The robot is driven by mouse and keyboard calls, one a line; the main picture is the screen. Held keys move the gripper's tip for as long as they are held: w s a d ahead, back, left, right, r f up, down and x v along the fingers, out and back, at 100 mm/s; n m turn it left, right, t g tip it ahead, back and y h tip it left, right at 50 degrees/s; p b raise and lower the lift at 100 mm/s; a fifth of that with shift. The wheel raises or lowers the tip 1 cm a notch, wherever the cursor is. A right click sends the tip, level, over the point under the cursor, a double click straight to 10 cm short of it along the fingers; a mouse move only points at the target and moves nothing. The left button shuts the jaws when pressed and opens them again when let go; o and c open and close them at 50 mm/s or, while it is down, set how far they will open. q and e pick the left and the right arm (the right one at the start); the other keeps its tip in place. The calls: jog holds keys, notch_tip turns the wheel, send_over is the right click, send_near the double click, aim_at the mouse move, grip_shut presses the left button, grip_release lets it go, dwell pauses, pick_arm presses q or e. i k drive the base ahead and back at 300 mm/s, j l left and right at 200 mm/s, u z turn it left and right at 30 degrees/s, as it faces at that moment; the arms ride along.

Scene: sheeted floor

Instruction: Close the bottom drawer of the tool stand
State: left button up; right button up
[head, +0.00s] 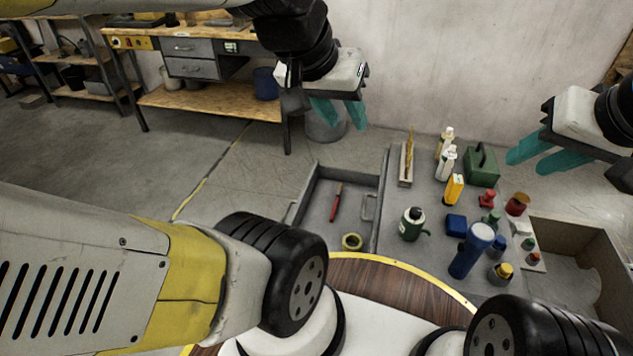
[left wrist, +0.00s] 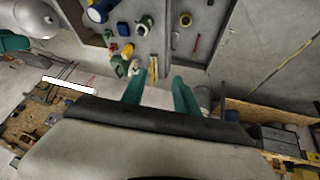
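The tool stand has a grey top (head: 425,185) crowded with bottles and tools. A grey drawer (head: 316,222) sticks out from its left side, low down and open. A red-handled tool (head: 336,203) and a yellow tape roll (head: 352,241) lie in it. A handle (head: 292,213) shows at its left outer side; another handle (head: 368,207) is on the stand's side above it. My left gripper (head: 338,112) is open and empty, beyond the drawer; its parted teal fingers also show in the left wrist view (left wrist: 158,92). My right gripper (head: 537,153) is open and empty, right of the stand top.
A workbench (head: 205,103) with small drawers stands at the back left. A grey bin (head: 325,127) stands near the wall behind my left gripper. An open-topped box section (head: 575,232) is at the stand's right. The floor (head: 240,180) left of the drawer is clear.

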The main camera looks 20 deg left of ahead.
aim_at(314, 208)
jog(key=j+z, duration=0.15)
jog(key=j, duration=0.85)
jog(key=k+j+z, duration=0.1)
jog(key=j, duration=0.9)
jog(key=k+j, duration=0.2)
jog(key=k, duration=0.15)
jog(key=k+j, duration=0.15)
jog(key=k, duration=0.15)
